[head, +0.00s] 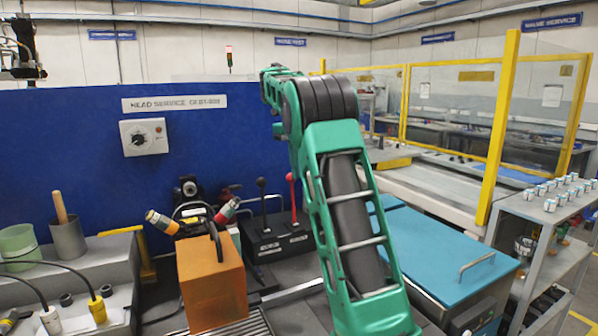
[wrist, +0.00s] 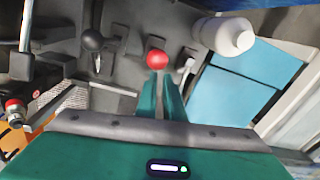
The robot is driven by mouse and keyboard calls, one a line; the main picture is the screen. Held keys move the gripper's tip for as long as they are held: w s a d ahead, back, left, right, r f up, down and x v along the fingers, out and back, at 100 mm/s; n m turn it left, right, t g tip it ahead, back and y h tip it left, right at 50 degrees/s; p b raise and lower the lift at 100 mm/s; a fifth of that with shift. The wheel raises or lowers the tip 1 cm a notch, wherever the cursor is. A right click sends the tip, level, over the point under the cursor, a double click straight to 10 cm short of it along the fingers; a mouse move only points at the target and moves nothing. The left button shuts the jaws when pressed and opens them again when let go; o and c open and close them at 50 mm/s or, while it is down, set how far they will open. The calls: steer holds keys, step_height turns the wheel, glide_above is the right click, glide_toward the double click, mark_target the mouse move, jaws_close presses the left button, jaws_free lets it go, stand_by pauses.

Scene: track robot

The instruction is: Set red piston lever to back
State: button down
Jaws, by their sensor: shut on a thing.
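The red piston lever (head: 292,198) stands on a dark lever block (head: 284,246) in the head view, with its red knob up and its shaft almost upright. A black-knobbed lever (head: 263,203) stands to its left. In the wrist view the red knob (wrist: 157,59) is at the tips of my gripper (wrist: 159,75). The two green fingers are close together and shut on the red lever. Its shaft below the knob is hidden there. The black knob (wrist: 93,40) is to the left, clear of the fingers. In the head view my arm hides my gripper.
An orange box (head: 212,283) with a black handle and cables stands left of the levers. A blue-lidded case (head: 430,245) is to the right, and a blue panel (head: 70,150) is behind. A white bottle-like thing (wrist: 226,36) is right of the red knob in the wrist view.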

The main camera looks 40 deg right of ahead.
steer(key=shift+w+a, duration=0.15)
steer(key=shift+w, duration=0.35)
steer(key=shift+w+a, duration=0.15)
steer(key=shift+w, duration=0.35)
step_height(320, 180, up, 10)
steer(key=w+d, duration=0.1)
steer(key=shift+w+d, duration=0.25)
steer(key=shift+w, duration=0.15)
stand_by(0.4)
stand_by(0.6)
